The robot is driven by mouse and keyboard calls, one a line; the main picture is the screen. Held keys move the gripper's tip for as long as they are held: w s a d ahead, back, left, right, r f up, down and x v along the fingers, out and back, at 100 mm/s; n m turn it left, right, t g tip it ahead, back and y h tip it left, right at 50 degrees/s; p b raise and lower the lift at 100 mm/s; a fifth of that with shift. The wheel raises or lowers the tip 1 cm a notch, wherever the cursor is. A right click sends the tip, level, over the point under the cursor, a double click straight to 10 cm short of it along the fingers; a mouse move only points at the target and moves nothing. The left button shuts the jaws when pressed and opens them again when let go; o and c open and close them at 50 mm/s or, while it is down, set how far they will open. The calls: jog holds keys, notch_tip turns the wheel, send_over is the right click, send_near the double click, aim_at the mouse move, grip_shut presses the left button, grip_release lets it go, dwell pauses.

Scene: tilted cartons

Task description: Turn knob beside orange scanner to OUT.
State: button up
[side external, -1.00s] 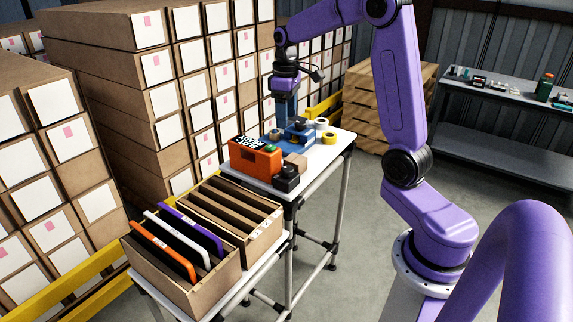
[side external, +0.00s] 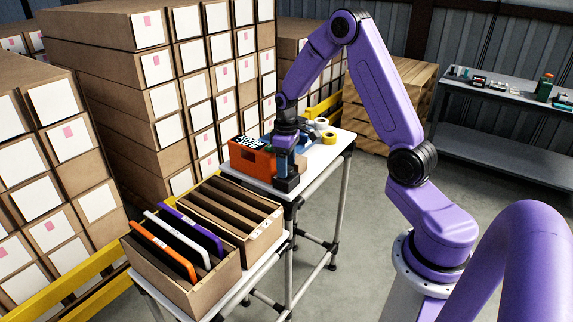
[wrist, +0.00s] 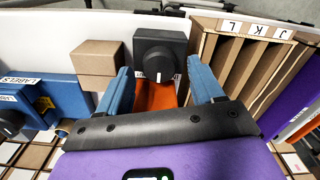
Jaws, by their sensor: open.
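The knob is a round black dial (wrist: 154,66) on a small black box (wrist: 177,43), standing beside the orange scanner. A white line on the dial points toward the bottom of the wrist view. The dial's position words are not readable. The orange scanner (side external: 250,162) stands on the white table; a strip of it (wrist: 155,97) shows between my fingers in the wrist view. My gripper (wrist: 159,72) is open, with one blue finger on each side of the dial in the picture. Contact cannot be told. In the side view my gripper (side external: 283,172) covers most of the black box (side external: 288,185).
A brown carton (wrist: 97,58) sits close beside the black box. A blue device (wrist: 60,95) with another black knob (wrist: 10,122) stands at left in the wrist view. Yellow tape (side external: 328,138) lies at the table's back.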

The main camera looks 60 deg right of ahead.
jog(key=shift+f, duration=0.3)
jog(key=c, duration=1.1)
jog(key=shift+o, duration=0.2)
jog(key=shift+m, duration=0.3)
jog(key=m, duration=0.4)
jog(key=shift+d+m, duration=0.15)
jog(key=shift+m, duration=1.85)
